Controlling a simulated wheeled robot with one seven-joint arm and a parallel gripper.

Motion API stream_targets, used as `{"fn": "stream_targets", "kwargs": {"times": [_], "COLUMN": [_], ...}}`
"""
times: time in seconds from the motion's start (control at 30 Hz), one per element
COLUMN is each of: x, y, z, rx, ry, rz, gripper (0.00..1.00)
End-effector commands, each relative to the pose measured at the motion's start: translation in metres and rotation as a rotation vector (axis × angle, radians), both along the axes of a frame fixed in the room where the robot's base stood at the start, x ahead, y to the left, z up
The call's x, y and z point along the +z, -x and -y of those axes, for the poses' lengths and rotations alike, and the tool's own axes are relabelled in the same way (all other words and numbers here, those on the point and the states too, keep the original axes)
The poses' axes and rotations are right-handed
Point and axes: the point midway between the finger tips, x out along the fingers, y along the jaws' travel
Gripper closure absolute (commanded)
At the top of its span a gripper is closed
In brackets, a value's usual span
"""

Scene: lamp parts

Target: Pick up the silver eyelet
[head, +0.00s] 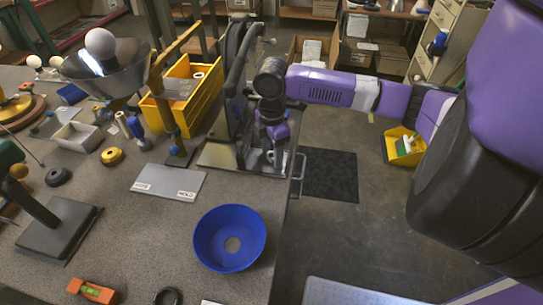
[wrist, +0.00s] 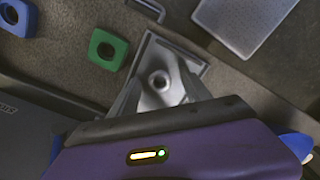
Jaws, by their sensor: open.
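What looks like the silver eyelet (wrist: 158,83) is a small round metallic piece with a dark hole, in the middle of the wrist view. It lies on or against a grey metal surface; I cannot tell exactly which. My gripper (head: 270,157) points down over the base of the black press at the table's right edge in the head view. Its purple body fills the bottom of the wrist view, with grey pieces spreading around the eyelet. The jaws are open, and no grip on the eyelet shows.
The black press (head: 233,90) stands close to my gripper. A yellow bin (head: 207,97) and a blue bowl-shaped shade (head: 230,225) are on the table. In the wrist view, a green holed block (wrist: 107,35) and a blue holed block (wrist: 32,18) lie nearby.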

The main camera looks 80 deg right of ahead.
Motion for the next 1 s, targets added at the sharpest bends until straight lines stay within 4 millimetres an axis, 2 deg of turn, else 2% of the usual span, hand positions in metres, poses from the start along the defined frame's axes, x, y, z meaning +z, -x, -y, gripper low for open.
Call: {"fn": "stream_targets", "kwargs": {"times": [0.1,0.4,0.77,1.0], "x": [0.0,0.001,0.004,0.029], "y": [0.0,0.0,0.0,-0.001], "z": [0.0,0.0,0.0,0.001], "rx": [0.0,0.0,0.0,0.0], "ry": [0.0,0.0,0.001,0.002], "rz": [0.0,0.0,0.001,0.002], "gripper": [0.44,1.0,1.0,1.0]}}
